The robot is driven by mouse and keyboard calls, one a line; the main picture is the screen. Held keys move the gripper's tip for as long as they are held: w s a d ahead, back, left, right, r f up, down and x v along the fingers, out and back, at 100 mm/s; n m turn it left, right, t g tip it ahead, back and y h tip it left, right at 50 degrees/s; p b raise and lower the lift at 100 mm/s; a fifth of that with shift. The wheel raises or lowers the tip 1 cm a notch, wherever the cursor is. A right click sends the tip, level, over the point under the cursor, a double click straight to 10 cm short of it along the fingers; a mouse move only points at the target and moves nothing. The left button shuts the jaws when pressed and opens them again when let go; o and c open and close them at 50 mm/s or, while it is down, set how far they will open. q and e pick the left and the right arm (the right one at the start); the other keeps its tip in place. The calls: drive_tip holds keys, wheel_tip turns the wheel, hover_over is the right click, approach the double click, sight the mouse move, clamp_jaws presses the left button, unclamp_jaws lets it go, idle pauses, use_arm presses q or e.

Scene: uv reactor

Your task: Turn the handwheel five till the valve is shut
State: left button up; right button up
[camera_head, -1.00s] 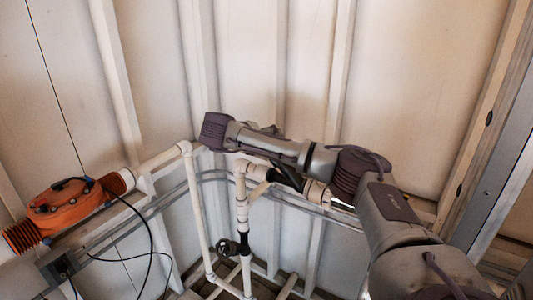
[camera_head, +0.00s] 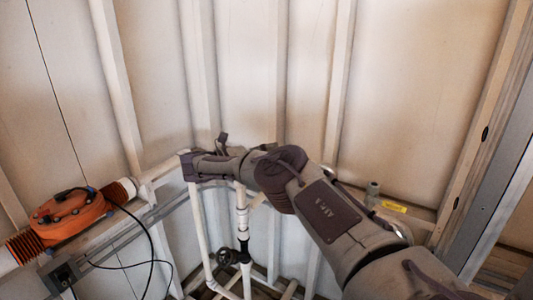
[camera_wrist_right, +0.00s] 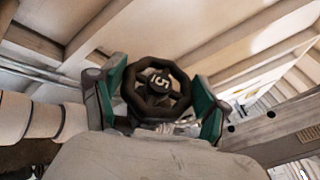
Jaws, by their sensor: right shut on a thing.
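Handwheel five (camera_wrist_right: 157,87) is a black, many-sided wheel with a white 5 on its hub, seen in the right wrist view. My right gripper (camera_wrist_right: 160,92) has its green-padded fingers on either side of the wheel and is shut on its rim. My left gripper is in neither view.
Another dark handwheel (camera_head: 228,257) sits low on the white pipes (camera_head: 200,225). An orange ribbed unit (camera_head: 75,214) with black cables stands at the left. A yellow label (camera_head: 394,207) shows on the right pipe. Walls close in behind the arm.

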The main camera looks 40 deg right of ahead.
drive_tip(key=shift+f+m+g+b, duration=0.2)
drive_tip(key=shift+m+g+b, duration=0.5)
drive_tip(key=shift+m+b, duration=0.15)
drive_tip(key=shift+r, duration=0.1)
drive_tip(key=o, duration=1.1)
drive_tip(key=shift+r, duration=0.1)
